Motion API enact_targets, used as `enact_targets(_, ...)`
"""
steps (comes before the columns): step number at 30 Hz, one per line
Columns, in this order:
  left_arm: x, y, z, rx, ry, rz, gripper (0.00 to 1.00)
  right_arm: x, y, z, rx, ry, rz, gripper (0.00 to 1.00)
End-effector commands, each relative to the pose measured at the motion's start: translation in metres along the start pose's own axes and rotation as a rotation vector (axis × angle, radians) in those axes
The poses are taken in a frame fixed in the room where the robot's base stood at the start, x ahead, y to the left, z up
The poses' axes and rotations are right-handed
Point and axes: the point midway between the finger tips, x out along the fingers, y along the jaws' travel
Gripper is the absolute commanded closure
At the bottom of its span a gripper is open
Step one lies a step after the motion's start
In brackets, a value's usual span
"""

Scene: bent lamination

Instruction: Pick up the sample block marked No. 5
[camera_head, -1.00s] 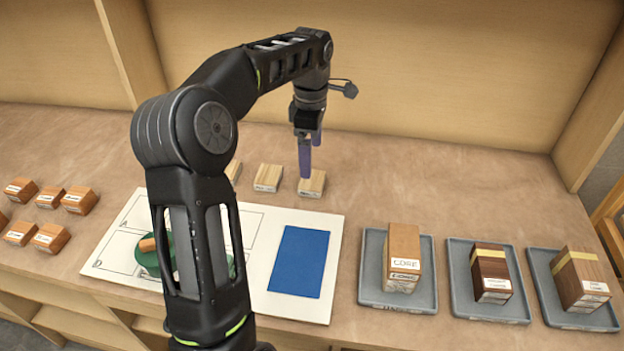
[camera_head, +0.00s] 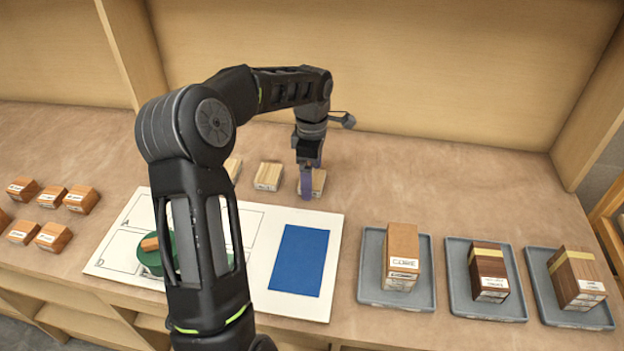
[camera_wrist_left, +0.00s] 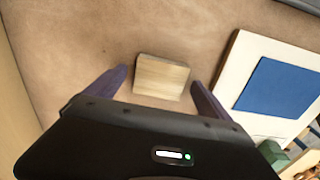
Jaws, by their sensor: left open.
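Light wooden sample blocks stand in a row behind the white board, one (camera_head: 268,177) in the middle and one (camera_head: 319,182) at the right end. Their labels are too small to read, so I cannot tell which is No. 5. My left gripper (camera_head: 306,188) points down at the right-end block, its purple fingers hiding part of it. In the left wrist view, that block (camera_wrist_left: 162,77) lies between the spread fingers of the gripper (camera_wrist_left: 157,88), with gaps on both sides. A third light block (camera_head: 232,167) is partly hidden by my arm. My right gripper is out of view.
The white board (camera_head: 330,225) carries a blue mat (camera_head: 300,262) and a green round piece (camera_head: 150,258), partly behind my arm. Three grey trays with larger blocks stand at the right, the nearest tray (camera_head: 372,255). Several reddish blocks (camera_head: 81,199) lie left. A wooden panel (camera_head: 430,80) rises behind.

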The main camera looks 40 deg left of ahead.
Motion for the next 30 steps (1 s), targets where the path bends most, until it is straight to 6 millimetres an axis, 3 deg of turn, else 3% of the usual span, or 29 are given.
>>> enact_targets(20,0.0055,0.0001,0.0001,0.000,0.000,0.001,0.07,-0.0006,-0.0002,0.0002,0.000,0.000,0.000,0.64)
enact_targets(30,0.0055,0.0001,0.0001,0.000,0.000,0.001,0.35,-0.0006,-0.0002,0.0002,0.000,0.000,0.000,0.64)
